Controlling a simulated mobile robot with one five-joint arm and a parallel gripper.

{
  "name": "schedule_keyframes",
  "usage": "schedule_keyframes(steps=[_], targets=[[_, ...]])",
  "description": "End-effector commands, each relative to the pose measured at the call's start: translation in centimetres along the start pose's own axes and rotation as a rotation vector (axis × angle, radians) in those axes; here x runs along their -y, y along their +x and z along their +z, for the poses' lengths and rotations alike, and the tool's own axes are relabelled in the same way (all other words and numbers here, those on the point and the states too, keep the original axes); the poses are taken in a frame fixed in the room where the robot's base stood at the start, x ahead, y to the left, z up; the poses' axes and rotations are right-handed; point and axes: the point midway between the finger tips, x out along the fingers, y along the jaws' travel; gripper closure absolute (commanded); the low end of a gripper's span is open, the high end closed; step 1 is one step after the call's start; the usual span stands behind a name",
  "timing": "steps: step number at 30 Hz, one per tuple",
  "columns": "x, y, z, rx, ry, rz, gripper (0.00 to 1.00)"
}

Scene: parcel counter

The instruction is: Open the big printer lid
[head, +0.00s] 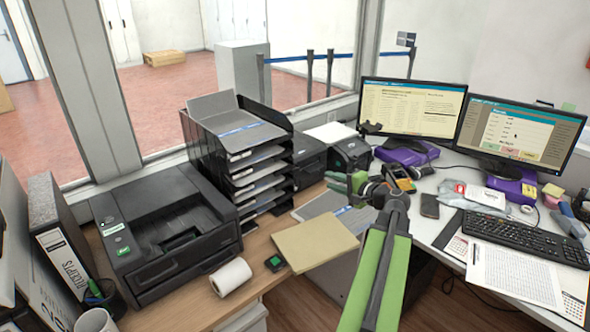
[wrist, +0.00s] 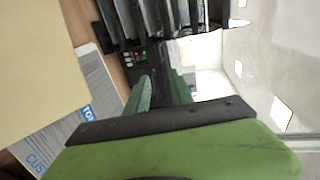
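The large black printer (head: 165,225) stands on the wooden counter at the left of the head view, with its top down and a green label on its control panel. A smaller dark machine (head: 309,158) sits behind the paper tray stack. My gripper (head: 347,184) is over the middle of the counter, well right of the large printer and in front of the smaller machine. In the wrist view, the green fingers (wrist: 163,92) are apart with nothing held between them. A dark machine with small lit buttons (wrist: 138,57) shows beyond them; I cannot tell which machine it is.
A paper tray stack (head: 245,150) stands right of the large printer. A paper roll (head: 230,277) and a tan envelope (head: 315,241) lie in front. Binders (head: 62,235) and a pen cup (head: 105,297) crowd the left. Monitors (head: 412,107) fill the right desk.

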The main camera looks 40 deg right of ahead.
Motion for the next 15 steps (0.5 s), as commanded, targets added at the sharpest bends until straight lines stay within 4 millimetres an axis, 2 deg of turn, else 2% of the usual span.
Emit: schedule_keyframes(steps=[5,15], targets=[[-0.1,1.6,-0.1,0.003,-0.001,0.001,0.72],[-0.3,9.8,-0.4,0.000,-0.001,0.001,0.72]])
